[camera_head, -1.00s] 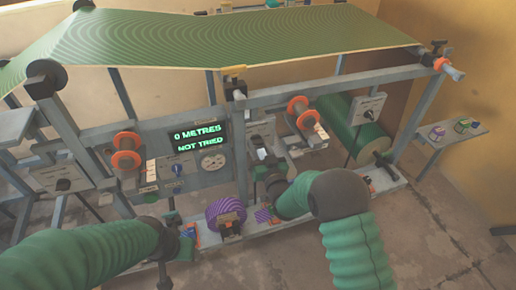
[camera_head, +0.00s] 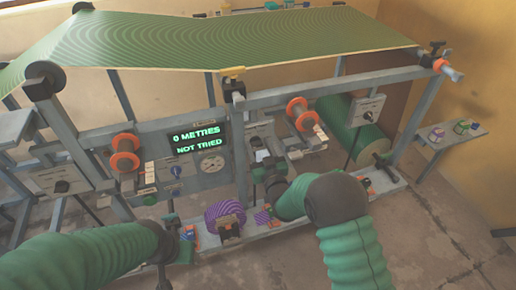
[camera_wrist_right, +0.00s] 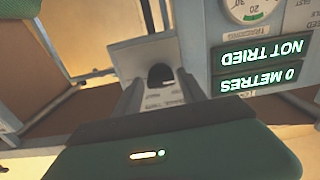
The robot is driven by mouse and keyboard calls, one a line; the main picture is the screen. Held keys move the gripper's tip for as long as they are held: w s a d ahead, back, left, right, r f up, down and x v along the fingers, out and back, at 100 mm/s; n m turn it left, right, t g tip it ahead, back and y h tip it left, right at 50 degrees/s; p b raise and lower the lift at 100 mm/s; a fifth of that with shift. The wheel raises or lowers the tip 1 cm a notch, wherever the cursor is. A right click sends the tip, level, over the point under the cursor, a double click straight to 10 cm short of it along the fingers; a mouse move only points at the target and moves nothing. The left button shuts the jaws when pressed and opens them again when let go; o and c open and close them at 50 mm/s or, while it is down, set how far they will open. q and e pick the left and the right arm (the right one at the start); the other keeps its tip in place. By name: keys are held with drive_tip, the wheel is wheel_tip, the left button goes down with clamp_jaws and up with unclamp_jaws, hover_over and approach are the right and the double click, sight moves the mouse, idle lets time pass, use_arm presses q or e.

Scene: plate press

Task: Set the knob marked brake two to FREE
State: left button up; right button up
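My right gripper (camera_head: 264,168) is at the middle of the machine's front, close to a pale labelled plate. In the right wrist view a black knob-like part (camera_wrist_right: 160,75) shows ahead, between the two grey fingers (camera_wrist_right: 158,97), which stand apart. I cannot tell whether they touch it. In the head view this part is hidden by the gripper. My left gripper (camera_head: 183,243) is low at the left, in front of the lower rail; its fingers are unclear. Black knobs sit on a right plate (camera_head: 367,115) and a left plate (camera_head: 62,186). No brake two marking is readable.
A dark display (camera_head: 198,141) reads "0 METRES NOT TRIED". A blue knob (camera_head: 176,171) and a round dial (camera_head: 213,161) sit below it. Orange-flanged rollers (camera_head: 125,152) and a purple roll (camera_head: 225,213) are nearby. Green patterned web (camera_head: 240,45) spans the top. Floor at right is clear.

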drive_tip(key=shift+o, duration=0.7)
drive_tip(key=shift+f, duration=0.1)
drive_tip(key=p+v, duration=0.1)
drive_tip(key=v, duration=1.6)
drive_tip(key=shift+w, duration=0.15)
